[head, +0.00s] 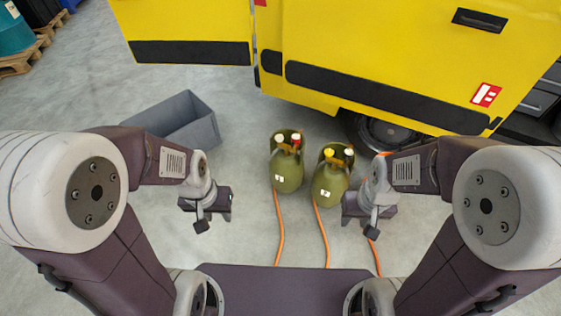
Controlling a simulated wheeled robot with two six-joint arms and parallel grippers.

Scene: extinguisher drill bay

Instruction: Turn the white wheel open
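Two olive-green cylinders stand on the floor in the middle of the head view, the left one (286,170) and the right one (328,182). The left cylinder has a white knob (279,138) and a red knob (295,139) on top. The right cylinder has a yellow knob (329,153) and a white knob (349,152). Which white one is the wheel, I cannot tell. My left gripper (202,225) is left of the cylinders, apart from them. My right gripper (372,231) is just right of the right cylinder, not on a knob. Finger gaps are too small to see.
Orange hoses (279,235) run along the floor from the cylinders. A yellow vehicle (390,50) with an open door stands behind them. A grey open bin (175,122) sits at the left. Pallets with drums (15,60) are far left. Floor between my grippers' left side and the cylinders is clear.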

